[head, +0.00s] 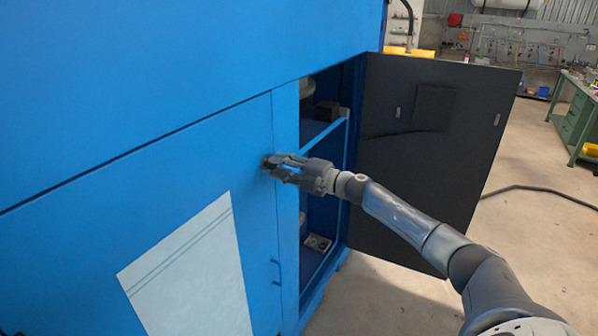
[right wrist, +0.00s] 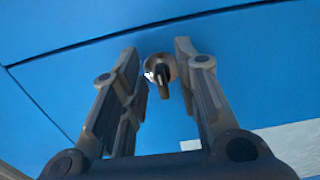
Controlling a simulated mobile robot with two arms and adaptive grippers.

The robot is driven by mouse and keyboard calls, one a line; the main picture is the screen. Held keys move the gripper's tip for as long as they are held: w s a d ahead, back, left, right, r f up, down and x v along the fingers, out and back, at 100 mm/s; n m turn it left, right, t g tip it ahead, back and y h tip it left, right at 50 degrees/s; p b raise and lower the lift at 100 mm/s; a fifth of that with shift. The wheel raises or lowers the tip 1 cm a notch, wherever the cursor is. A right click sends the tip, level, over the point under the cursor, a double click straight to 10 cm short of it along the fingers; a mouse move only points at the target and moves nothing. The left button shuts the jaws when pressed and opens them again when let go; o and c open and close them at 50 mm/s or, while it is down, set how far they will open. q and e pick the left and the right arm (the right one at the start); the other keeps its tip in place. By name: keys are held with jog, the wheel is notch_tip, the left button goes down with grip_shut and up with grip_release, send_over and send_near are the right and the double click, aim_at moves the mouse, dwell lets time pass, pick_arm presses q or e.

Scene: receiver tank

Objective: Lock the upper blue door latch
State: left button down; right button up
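The upper latch (right wrist: 160,74) is a small dark round knob with a short lever on the closed blue door (head: 150,190). In the head view the latch (head: 267,162) is partly hidden by my fingertips. My right gripper (head: 276,166) reaches it from the right. In the right wrist view my right gripper (right wrist: 160,80) is open, with one finger on each side of the latch and a gap on both sides. The lever points roughly down in that view. My left gripper is not in view.
A dark door (head: 430,140) stands swung open to the right, beside an open compartment with a shelf. A lower handle (head: 276,273) and a white sheet (head: 190,270) are on the blue door. A green workbench (head: 578,115) stands far right; the floor between is mostly clear.

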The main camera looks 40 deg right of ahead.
jog(key=v, duration=1.1)
jog(key=shift+s, duration=0.25)
jog(key=shift+d, duration=0.1)
